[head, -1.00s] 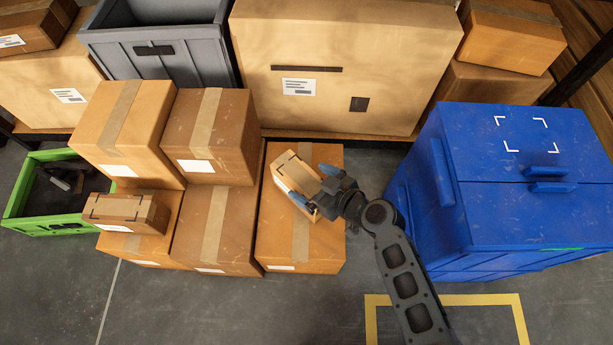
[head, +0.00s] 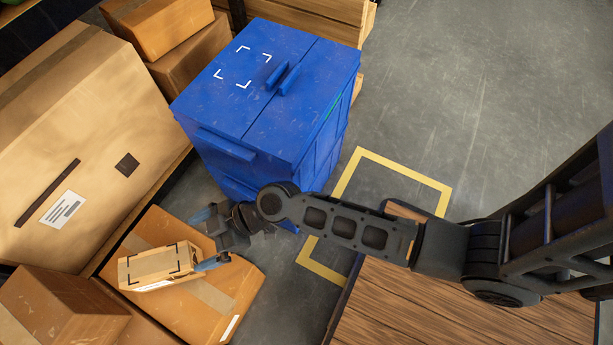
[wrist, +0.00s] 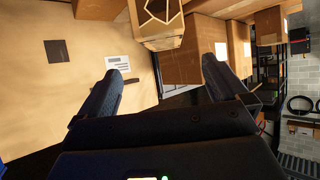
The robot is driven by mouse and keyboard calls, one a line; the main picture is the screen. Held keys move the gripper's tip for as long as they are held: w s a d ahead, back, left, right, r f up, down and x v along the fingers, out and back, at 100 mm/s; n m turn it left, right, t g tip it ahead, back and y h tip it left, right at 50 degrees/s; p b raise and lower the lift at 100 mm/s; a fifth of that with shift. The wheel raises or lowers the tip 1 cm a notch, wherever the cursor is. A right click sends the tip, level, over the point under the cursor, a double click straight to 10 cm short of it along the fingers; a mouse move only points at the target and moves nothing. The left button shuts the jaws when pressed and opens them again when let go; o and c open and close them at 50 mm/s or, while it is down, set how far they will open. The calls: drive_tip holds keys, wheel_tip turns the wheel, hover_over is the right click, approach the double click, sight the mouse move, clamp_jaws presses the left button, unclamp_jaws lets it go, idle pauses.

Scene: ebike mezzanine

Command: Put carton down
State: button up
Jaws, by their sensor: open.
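A small carton (head: 158,266) with dark corner marks lies on top of a larger brown box (head: 205,300) in the head view. My gripper (head: 208,239) is open at the carton's right end, with its blue-tipped fingers spread. In the wrist view the small carton (wrist: 160,24) shows at the top, beyond the two fingers of my gripper (wrist: 165,72). Nothing is between the fingers there, and the carton looks apart from them.
A blue lidded bin (head: 265,105) with white corner marks on its lid stands beside my arm. A tall big carton (head: 90,120) stands on the left. Yellow tape (head: 400,172) marks the floor. A wooden top (head: 430,305) is at lower right. Grey floor (head: 480,110) is open at upper right.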

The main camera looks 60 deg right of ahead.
drive_tip(key=s+d+r+m+t+h, duration=0.1)
drive_tip(key=s+d+r+m+h, duration=0.15)
drive_tip(key=s+d, duration=0.4)
drive_tip(key=s+d+r+m+t+h, duration=0.1)
drive_tip(key=s+d+m+h, duration=0.2)
drive_tip(key=s, duration=0.7)
drive_tip(key=s+d+r+m+t+h, duration=0.1)
drive_tip(key=s+r+t, duration=0.1)
drive_tip(key=s+r, duration=0.4)
drive_tip(key=s+d+r+m+t+h, duration=0.1)
drive_tip(key=s+r, duration=0.5)
drive_tip(key=r, duration=1)
drive_tip(key=shift+d+r+m+t, duration=0.2)
drive_tip(key=shift+d+m+t, duration=0.35)
drive_tip(key=shift+d, duration=0.2)
drive_tip(key=shift+h, duration=0.25)
drive_tip(key=shift+c, duration=0.5)
